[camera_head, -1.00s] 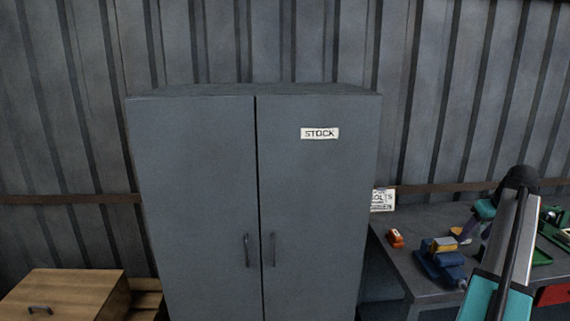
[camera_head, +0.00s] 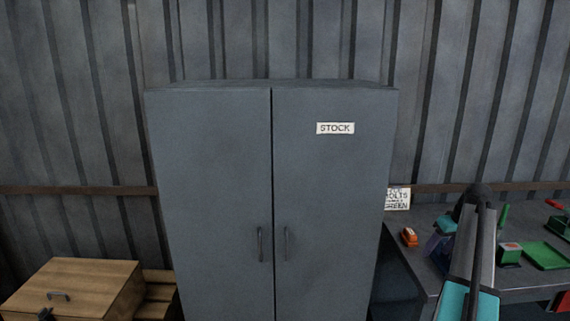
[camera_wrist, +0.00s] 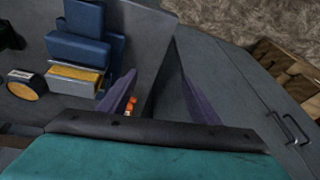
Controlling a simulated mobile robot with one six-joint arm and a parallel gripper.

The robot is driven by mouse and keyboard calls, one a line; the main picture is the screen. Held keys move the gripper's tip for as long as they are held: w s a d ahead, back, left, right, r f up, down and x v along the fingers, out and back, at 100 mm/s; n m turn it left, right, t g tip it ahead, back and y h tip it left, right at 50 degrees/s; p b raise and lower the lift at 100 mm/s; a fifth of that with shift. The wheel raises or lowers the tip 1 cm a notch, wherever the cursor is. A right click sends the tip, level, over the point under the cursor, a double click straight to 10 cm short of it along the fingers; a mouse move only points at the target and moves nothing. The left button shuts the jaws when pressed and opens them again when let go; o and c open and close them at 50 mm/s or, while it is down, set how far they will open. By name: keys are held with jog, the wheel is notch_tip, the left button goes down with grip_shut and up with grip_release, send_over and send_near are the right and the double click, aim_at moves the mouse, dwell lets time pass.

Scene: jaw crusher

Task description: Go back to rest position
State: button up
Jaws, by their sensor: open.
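My gripper (camera_wrist: 158,76) is open, with its two purple fingers apart and nothing between their tips. In the wrist view it hangs over the edge of the grey workbench (camera_wrist: 147,40), with a small orange object (camera_wrist: 130,104) seen beyond the fingers.
A closed grey cabinet (camera_head: 210,190) labelled STOCK fills the middle. A wooden drawer box (camera_head: 90,285) stands at lower left. The corrugated wall stands behind.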

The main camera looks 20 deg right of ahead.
jog(key=w+a+f+n+g+y+b, duration=0.15)
jog(key=w+a+f, duration=0.25)
jog(key=a+f, duration=1.1)
jog(key=w+a+f+n+g+y+b, duration=0.15)
jog(key=w+a+f, duration=0.25)
jog(key=a+f, duration=1.1)
jog(key=s+a+f+n+g+b, duration=0.1)
jog(key=s+a+f+g+b, duration=0.15)
jog(key=s+a+f, duration=0.75)
jog(key=s+a+f+n+g+b, duration=0.1)
jog(key=s+a+f+g, duration=0.3)
jog(key=a+f, duration=0.9)
jog(key=s+a+f+m+h, duration=0.1)
jog(key=s+a+f, duration=0.1)
jog(key=s, duration=0.8)
jog(key=s+a+f+m+h+b, duration=0.1)
jog(key=s+a+f+m+h, duration=0.1)
jog(key=s, duration=0.8)
jog(key=shift+s+a+f, duration=0.2)
jog(key=shift+a+f, duration=0.55)
jog(key=shift+f, duration=0.45)
